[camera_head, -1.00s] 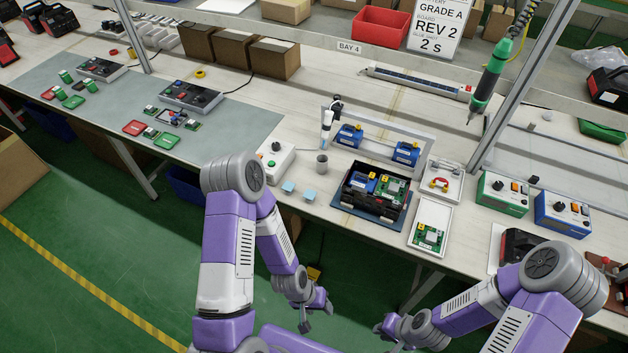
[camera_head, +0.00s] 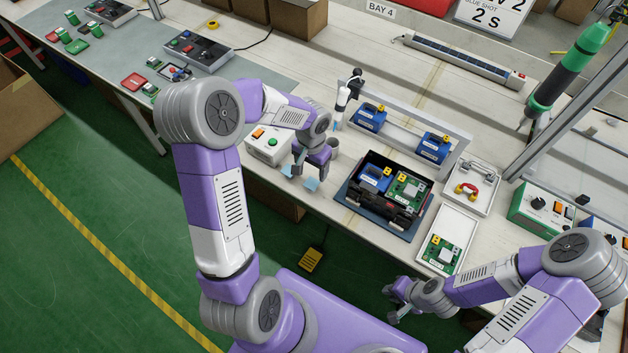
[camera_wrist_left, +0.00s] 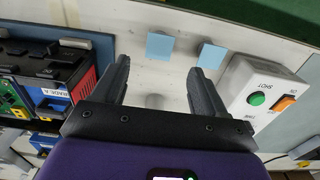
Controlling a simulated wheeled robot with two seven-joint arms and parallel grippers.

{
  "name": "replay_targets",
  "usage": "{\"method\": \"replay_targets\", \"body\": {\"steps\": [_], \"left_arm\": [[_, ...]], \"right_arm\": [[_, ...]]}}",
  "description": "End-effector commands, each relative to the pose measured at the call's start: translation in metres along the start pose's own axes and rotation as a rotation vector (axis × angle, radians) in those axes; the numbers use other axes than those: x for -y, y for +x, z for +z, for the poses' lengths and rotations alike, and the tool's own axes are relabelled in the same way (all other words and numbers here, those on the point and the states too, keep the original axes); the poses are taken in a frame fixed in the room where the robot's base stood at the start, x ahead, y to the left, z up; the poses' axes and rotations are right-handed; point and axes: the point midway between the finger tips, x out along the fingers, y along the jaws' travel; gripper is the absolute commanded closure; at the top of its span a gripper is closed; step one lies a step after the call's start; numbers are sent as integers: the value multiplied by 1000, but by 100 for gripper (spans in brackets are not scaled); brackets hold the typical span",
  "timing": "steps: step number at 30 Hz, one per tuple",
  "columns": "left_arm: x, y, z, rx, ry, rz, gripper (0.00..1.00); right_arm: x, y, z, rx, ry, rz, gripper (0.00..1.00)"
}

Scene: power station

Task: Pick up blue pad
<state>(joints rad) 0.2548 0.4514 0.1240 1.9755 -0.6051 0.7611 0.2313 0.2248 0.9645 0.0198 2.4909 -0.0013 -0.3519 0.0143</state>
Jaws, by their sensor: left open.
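Two small light-blue pads lie on the front part of the white bench. One pad (camera_head: 287,170) is left of my left gripper (camera_head: 309,169), and the other pad (camera_head: 311,184) is just below its fingers in the head view. In the left wrist view, one pad (camera_wrist_left: 160,46) lies ahead, between the lines of the open fingers (camera_wrist_left: 160,78). The second pad (camera_wrist_left: 212,56) lies to its right, near the right fingertip. My left gripper is empty and above the bench. My right gripper (camera_head: 391,304) has its fingers apart, in front of the bench and away from the pads.
A white control box (camera_head: 268,146) with green and orange buttons stands left of the pads. A grey cup (camera_head: 333,146) is behind the gripper. A black tray (camera_head: 398,215) with blue and green parts stands to the right. A yellow pedal (camera_head: 311,260) is on the floor.

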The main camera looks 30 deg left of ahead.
Motion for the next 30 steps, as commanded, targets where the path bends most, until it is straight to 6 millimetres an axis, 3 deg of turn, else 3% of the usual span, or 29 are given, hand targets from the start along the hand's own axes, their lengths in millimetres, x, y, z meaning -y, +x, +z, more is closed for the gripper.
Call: {"method": "replay_targets", "body": {"steps": [13, 30], "left_arm": [[-1, 56, -2, 2, 1, 3, 28], [-1, 60, -2, -1, 1, 3, 28]], "right_arm": [[-6, 15, -1, 0, 0, 0, 81], [-7, 18, -1, 0, 0, 0, 81]]}}
